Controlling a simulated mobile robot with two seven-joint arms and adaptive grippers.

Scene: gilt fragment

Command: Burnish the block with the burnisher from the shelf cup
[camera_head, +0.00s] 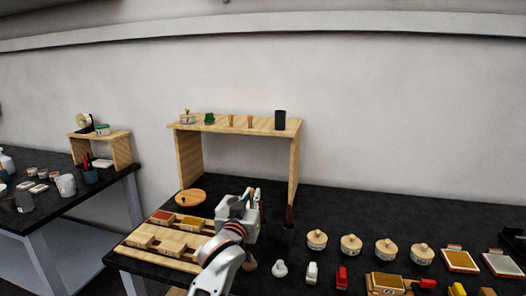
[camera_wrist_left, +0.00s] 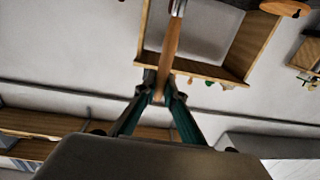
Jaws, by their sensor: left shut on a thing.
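My left gripper (camera_head: 251,193) is raised above the table in front of the wooden shelf. In the left wrist view its fingertips (camera_wrist_left: 160,92) are shut on a slim brown handle with a grey metallic end, seemingly the burnisher (camera_wrist_left: 171,45). The dark shelf cup (camera_head: 280,120) stands upright on the right end of the shelf; its inside is hidden. A wooden board (camera_head: 160,256) on the table holds a gold-topped block (camera_head: 192,223), a red-topped block (camera_head: 163,216) and plain wooden pieces. The gripper is right of these blocks, apart from them. My right gripper is out of view.
The wooden shelf (camera_head: 240,124) also bears a lidded pot (camera_head: 187,116), a green item (camera_head: 209,118) and small wooden pieces. A dark cup (camera_head: 288,234) with a handle in it stands right of my arm. Several lidded jars (camera_head: 317,239) crowd the right side.

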